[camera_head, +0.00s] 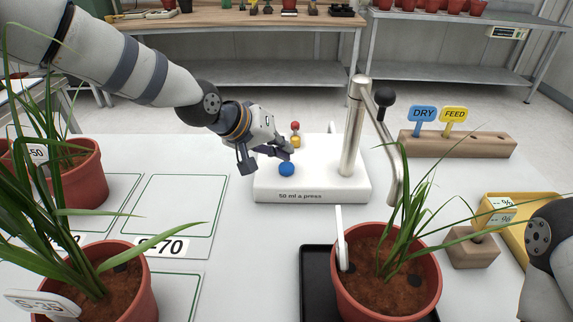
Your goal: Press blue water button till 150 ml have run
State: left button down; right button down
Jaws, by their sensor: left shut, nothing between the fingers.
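The blue button (286,169) sits on the front left of a white dispenser base (313,186) labelled "50 ml a press". My left gripper (287,154) is shut and empty, its fingertips close above the blue button. I cannot tell whether they touch it. A red ball-topped button (295,126) and a yellow button (296,141) stand behind the blue one. A metal spout post (353,130) rises from the base, and its pipe (396,170) bends down over a potted plant (386,285) on a black tray (312,290). My right gripper is out of view.
Potted plants (110,285) crowd the left side beside marked squares (175,208). A wooden holder (458,145) with blue DRY (422,114) and yellow FEED (454,115) tags stands at the back right. A yellow tray (508,232) and wooden block (472,250) lie right.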

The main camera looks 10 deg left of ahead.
aim_at(283, 164)
pick_arm(q)
jog(key=shift+f, duration=0.35)
jog(key=shift+f, duration=0.7)
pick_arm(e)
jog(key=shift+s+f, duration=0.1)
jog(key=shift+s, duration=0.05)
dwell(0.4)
pick_arm(q)
jog(key=shift+r, duration=1.1)
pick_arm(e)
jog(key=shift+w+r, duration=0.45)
pick_arm(q)
jog(key=shift+r+p, duration=0.1)
jog(key=shift+p, duration=0.2)
